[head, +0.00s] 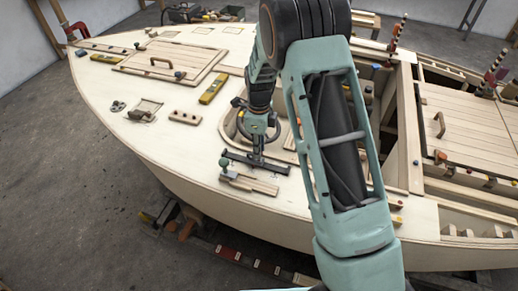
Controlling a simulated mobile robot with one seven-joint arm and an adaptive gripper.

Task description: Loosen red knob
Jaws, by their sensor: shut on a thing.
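My gripper (257,152) points straight down over the near side of the pale plywood deck. It is shut on the upright stem of a dark T-shaped bar (240,158), whose crosspiece is low over the deck. The fingertips are small and partly hidden, so the exact contact is unclear. I cannot make out a red knob at the gripper. A small red-orange spot (299,122) shows to its right, partly behind my arm, but I cannot tell what it is.
A wooden block (250,183) lies just in front of the bar. A wooden cleat (185,117), yellow level (213,89) and handled hatch (172,64) are farther left. Bare deck (180,150) lies left of the gripper. My arm hides part of the cockpit.

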